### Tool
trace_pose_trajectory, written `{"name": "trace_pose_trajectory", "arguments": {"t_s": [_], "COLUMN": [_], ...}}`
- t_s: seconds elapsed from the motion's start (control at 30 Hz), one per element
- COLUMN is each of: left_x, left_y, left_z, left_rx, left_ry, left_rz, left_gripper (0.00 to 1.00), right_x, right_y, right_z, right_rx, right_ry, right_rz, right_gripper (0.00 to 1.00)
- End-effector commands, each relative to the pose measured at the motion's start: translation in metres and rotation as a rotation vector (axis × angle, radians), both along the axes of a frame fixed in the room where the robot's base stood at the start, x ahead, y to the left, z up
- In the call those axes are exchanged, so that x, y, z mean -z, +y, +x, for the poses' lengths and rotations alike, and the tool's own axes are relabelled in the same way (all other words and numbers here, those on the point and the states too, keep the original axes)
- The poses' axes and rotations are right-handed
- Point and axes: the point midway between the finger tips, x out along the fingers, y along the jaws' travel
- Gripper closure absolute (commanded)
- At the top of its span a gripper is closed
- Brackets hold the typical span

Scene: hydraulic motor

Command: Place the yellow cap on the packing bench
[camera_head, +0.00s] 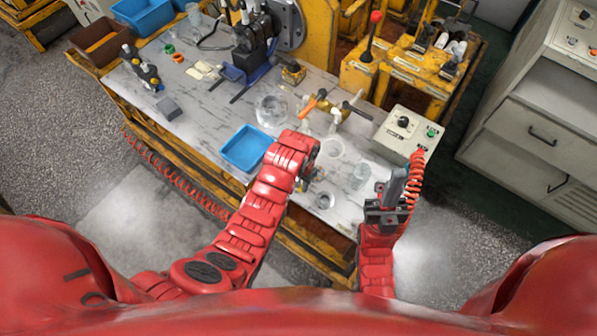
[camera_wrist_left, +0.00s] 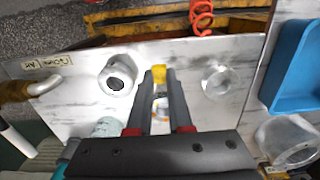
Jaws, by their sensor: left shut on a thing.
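The yellow cap (camera_wrist_left: 159,74) is between the fingertips of my left gripper (camera_wrist_left: 160,82) in the left wrist view. The bench top also shows below the cap in the left wrist view (camera_wrist_left: 70,102). I cannot tell whether the cap touches it. My right gripper (camera_head: 392,196) points up at the bench's right front edge, apart from the cap. Its jaw opening is unclear.
A blue tray (camera_head: 246,148) lies left of my left gripper, with a clear glass vessel (camera_head: 271,110) behind it. A white ring with a dark hole (camera_wrist_left: 117,75) and a clear round piece (camera_wrist_left: 217,83) flank the cap. A control box (camera_head: 405,134) stands at the right.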

Motion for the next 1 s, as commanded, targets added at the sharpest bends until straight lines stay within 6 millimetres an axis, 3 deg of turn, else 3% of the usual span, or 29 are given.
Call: {"name": "trace_pose_trajectory", "arguments": {"t_s": [0.43, 0.77, 1.0], "left_x": [0.004, 0.009, 0.029], "left_y": [0.012, 0.014, 0.014], "left_z": [0.053, 0.06, 0.059], "left_rx": [-0.002, -0.001, -0.001], "left_ry": [0.0, 0.002, 0.004], "left_rz": [0.0, 0.0, 0.0], "left_gripper": [1.0, 1.0, 1.0], "right_x": [-0.018, -0.021, -0.023], "right_y": [0.0, 0.0, 0.0], "right_z": [0.0, 0.0, 0.0], "right_rx": [0.0, 0.0, 0.0], "right_ry": [0.0, 0.0, 0.0], "right_rz": [0.0, 0.0, 0.0], "right_gripper": [1.0, 1.0, 1.0]}}
